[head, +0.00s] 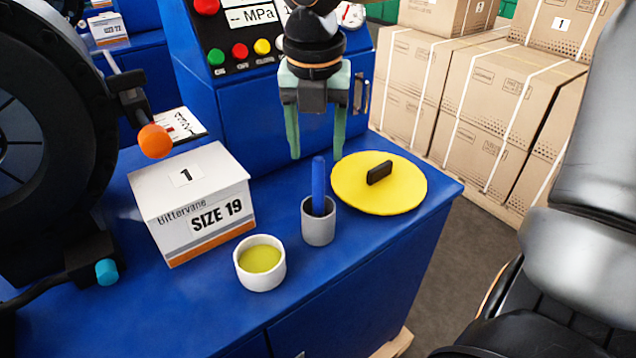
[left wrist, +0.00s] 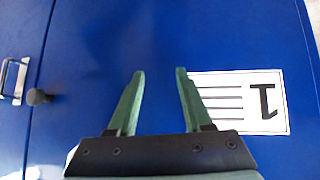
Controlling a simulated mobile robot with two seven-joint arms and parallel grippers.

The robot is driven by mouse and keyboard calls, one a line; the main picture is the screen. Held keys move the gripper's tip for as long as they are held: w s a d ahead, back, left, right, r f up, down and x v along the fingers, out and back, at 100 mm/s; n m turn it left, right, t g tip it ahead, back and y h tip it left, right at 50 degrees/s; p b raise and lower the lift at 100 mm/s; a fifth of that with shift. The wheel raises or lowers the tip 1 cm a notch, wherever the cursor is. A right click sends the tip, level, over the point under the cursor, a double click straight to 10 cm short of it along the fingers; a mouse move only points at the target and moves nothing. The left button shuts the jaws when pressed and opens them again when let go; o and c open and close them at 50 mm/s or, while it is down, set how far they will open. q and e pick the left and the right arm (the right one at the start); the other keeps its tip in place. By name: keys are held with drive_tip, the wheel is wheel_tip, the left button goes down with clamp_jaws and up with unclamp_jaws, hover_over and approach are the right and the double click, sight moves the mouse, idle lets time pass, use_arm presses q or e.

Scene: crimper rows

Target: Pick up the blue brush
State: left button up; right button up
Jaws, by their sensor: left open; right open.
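The blue brush (head: 318,182) stands upright in a grey cup (head: 318,228) on the blue bench top, its handle sticking up and its lower end hidden in the cup. My right gripper (head: 316,154) is open and points down. In the head view its fingertips lie on either side of the top of the brush handle, with nothing gripped. Whether the handle is truly between the fingers in depth, I cannot tell. My left gripper (left wrist: 160,72) is open and empty in the left wrist view, in front of a blue surface; the brush is not in that view.
A white tub (head: 260,265) of yellow-green stuff stands in front of the cup. A yellow lid (head: 400,192) with a black handle lies to its right, and a SIZE 19 box (head: 190,205) to its left. The blue control panel (head: 255,115) rises behind. Cartons (head: 480,110) are stacked at right.

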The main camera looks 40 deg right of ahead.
sight(318, 160)
drive_tip(key=shift+w+d+f, duration=0.1)
drive_tip(key=shift+d+f, duration=0.1)
drive_tip(key=shift+f, duration=1.15)
drive_tip(key=shift+w+d+f, duration=0.1)
drive_tip(key=shift+d+f, duration=0.1)
drive_tip(key=shift+f, duration=1.15)
clamp_jaws()
